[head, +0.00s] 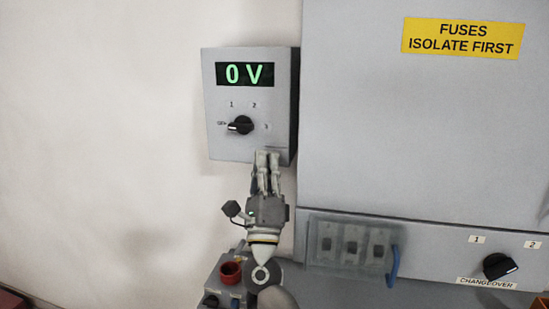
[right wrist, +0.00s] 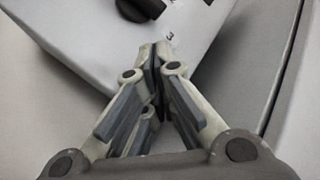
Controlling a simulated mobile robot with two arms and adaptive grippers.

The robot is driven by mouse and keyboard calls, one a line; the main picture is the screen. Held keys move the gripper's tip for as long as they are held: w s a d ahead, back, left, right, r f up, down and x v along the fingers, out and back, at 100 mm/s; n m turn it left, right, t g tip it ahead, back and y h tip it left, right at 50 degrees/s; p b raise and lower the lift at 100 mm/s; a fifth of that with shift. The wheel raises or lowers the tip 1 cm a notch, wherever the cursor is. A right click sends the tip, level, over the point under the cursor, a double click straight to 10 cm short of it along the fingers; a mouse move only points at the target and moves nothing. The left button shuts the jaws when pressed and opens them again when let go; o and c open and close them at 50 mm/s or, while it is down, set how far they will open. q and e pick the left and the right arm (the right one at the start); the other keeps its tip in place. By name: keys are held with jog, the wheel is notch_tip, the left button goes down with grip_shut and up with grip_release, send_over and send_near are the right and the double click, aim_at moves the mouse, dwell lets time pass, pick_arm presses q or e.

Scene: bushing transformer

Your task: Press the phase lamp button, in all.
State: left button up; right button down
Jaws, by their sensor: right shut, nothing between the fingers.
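A grey meter box (head: 222,145) on the wall has a green display (head: 245,74) reading 0 V. Its black rotary knob (head: 241,125) has its pointer toward the OFF mark. The knob also shows at the top of the right wrist view (right wrist: 140,8). My right gripper (head: 267,156) is shut and empty, its fingertips at the lower right of the box front. In the right wrist view the closed tips (right wrist: 155,50) lie over the box face just below the "3"; I cannot tell if they touch. No button shows clearly; the fingers cover that part of the face. My left gripper is out of view.
A large grey cabinet (head: 400,130) with a yellow fuse sign (head: 463,38) stands close on the right. Below are a clear cover (head: 345,243) over switches, with a blue handle (head: 393,266), and a changeover knob (head: 498,266). A red round part (head: 230,271) sits low beside my arm.

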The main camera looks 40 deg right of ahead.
jog(key=shift+w+d, duration=0.1)
dwell(0.5)
jog(key=shift+s+a, duration=0.55)
jog(key=shift+a, duration=0.1)
jog(key=shift+s+a+p, duration=0.5)
jog(key=shift+s+a, duration=1.1)
jog(key=shift+a, duration=0.3)
